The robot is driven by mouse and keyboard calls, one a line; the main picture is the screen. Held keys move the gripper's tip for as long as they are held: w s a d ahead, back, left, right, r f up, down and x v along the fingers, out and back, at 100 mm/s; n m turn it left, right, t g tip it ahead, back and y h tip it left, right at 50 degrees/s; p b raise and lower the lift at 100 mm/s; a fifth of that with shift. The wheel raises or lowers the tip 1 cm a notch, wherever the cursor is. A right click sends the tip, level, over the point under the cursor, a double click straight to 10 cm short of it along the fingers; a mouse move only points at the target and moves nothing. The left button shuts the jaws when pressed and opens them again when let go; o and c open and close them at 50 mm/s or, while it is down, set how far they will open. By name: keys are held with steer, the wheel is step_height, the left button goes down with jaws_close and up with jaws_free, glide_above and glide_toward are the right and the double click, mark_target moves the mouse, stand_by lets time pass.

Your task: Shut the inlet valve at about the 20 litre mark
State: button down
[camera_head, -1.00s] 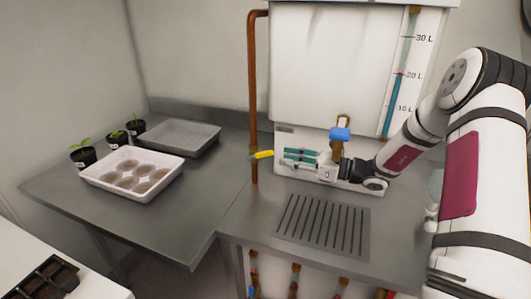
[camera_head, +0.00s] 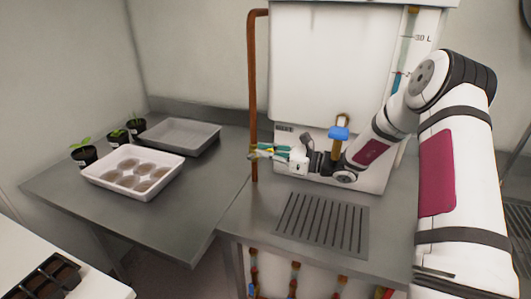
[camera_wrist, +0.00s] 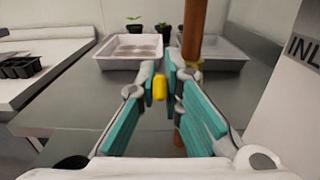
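The inlet valve's yellow lever (camera_wrist: 159,88) sits on the upright copper pipe (camera_head: 252,90). In the wrist view its end lies between my gripper's fingertips (camera_wrist: 160,80), with almost no gap at either side; I cannot tell whether they press on it. In the head view my gripper (camera_head: 268,151) is at the lever, its teal fingers covering most of it. The level gauge (camera_head: 408,45) on the white tank (camera_head: 325,60) shows a blue column topping out near the red mark, around 20 L; my arm hides the lower scale.
A blue-topped brass fitting (camera_head: 339,133) stands close to my wrist on the tank front. A slotted drain grate (camera_head: 322,225) lies below. A white tray (camera_head: 110,183), a grey tray (camera_head: 180,137) and potted seedlings (camera_head: 84,156) stand on the left bench.

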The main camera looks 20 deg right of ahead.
steer(key=shift+d+f+t+y+b, duration=0.2)
steer(key=shift+f+t+y+b, duration=0.4)
steer(key=shift+f+y+b, duration=0.25)
steer(key=shift+s+d+f+t+y+b, duration=0.1)
steer(key=shift+s+f+t+y+b, duration=0.15)
steer(key=shift+t+y+b, duration=0.5)
steer(key=c, duration=1.7)
jaws_free()
